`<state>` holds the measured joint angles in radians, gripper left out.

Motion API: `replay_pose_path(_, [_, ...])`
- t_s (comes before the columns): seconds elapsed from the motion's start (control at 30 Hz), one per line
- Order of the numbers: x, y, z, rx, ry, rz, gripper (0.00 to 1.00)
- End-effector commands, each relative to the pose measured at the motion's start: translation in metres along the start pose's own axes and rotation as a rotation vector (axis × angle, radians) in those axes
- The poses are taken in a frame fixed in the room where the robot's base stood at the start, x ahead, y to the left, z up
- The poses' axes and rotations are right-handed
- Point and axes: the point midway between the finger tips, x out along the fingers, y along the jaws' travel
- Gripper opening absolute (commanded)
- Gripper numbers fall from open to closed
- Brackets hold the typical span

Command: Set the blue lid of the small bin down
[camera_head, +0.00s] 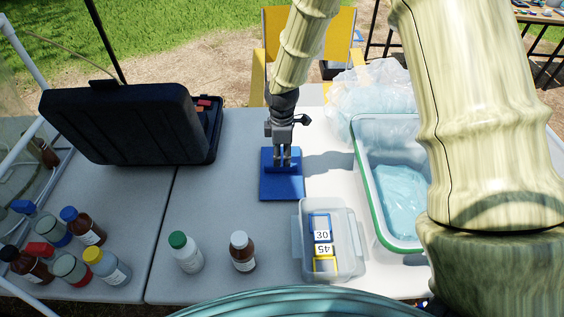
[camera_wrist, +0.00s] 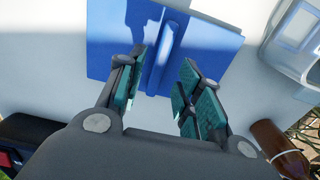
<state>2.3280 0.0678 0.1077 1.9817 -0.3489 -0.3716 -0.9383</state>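The blue lid (camera_head: 283,190) lies flat on the white table, as far as I can tell, behind the small clear bin (camera_head: 302,247). In the wrist view the lid (camera_wrist: 215,45) shows a raised ridge handle across its middle. My gripper (camera_head: 283,158) points down over the lid. In the wrist view my gripper (camera_wrist: 163,85) has its two fingers apart, one on each side of the handle, with a gap visible to each. The small bin stands without a lid and holds a blue block marked 30 and a yellow block marked 45.
A large green-rimmed tub (camera_head: 361,185) with blue contents stands to the right, a plastic bag behind it. A black case (camera_head: 125,125) stands open at left. A white bottle (camera_head: 186,253), a brown bottle (camera_head: 243,252) and several others stand in front. Table left of the lid is clear.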

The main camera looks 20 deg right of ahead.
Motion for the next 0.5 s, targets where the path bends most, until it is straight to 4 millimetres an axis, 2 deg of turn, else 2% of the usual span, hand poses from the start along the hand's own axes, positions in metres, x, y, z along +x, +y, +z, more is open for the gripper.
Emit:
replay_pose_path(0.3, [-0.046, 0.0, 0.0, 0.0, 0.001, 0.001, 0.35])
replay_pose_path(0.5, [-0.066, 0.0, 0.0, 0.0, 0.001, 0.001, 0.35])
